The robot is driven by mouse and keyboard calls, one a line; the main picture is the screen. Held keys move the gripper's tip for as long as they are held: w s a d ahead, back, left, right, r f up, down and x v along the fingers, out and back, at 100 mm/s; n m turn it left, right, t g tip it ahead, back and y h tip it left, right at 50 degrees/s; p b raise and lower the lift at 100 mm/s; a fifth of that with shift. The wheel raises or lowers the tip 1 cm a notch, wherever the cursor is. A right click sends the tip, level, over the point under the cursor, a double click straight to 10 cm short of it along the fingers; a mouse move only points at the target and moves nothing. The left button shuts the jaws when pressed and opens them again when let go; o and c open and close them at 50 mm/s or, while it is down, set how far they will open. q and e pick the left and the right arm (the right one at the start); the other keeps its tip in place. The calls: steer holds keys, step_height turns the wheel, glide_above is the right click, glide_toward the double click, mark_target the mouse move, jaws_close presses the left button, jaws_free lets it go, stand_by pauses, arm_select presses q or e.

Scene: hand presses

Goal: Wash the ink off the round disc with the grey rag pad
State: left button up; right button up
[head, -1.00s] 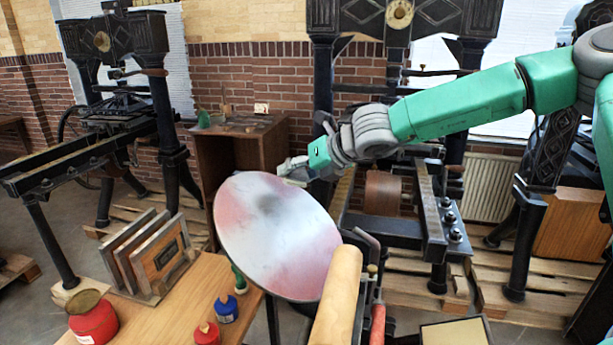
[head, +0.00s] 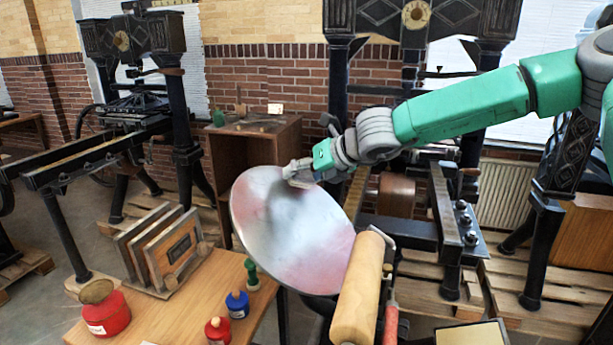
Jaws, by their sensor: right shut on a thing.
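The round disc (head: 290,245) is a tilted silvery plate in the middle of the head view. Faint pink ink shows on its left edge and lower right, and a dark grey shadow or smear lies near its top. My right gripper (head: 292,174) is at the disc's upper edge, shut on the grey rag pad (head: 296,182), which is small and mostly hidden by the fingers. The pad appears to be against the disc's face; exact contact is hard to tell. My left gripper is not in view.
A wooden roller (head: 358,290) stands in front of the disc's lower right. The wooden table (head: 170,318) at lower left holds a red pot (head: 106,312), small blue (head: 237,304) and red bottles, and framed plates (head: 165,250). Black presses stand behind.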

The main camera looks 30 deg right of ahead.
steer(key=shift+a, duration=0.4)
steer(key=shift+w+d+f+b, duration=0.2)
steer(key=shift+d+f+b, duration=0.35)
steer(key=shift+f, duration=0.05)
steer(key=shift+s+a+r, duration=0.1)
steer(key=shift+a+r, duration=0.25)
steer(key=shift+a, duration=0.45)
steer(key=shift+a+r, duration=0.1)
steer(key=shift+a, duration=0.2)
steer(key=shift+d+f, duration=0.2)
steer(key=shift+d, duration=0.5)
steer(key=shift+d+f, duration=0.25)
steer(key=shift+d, duration=0.3)
steer(key=shift+a+r, duration=0.15)
steer(key=shift+a, duration=0.7)
steer(key=shift+a+r, duration=0.15)
steer(key=shift+a, duration=0.1)
steer(key=shift+d+p, duration=0.35)
steer(key=shift+d, duration=0.3)
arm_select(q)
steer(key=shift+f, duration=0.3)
arm_select(e)
steer(key=shift+d, duration=0.25)
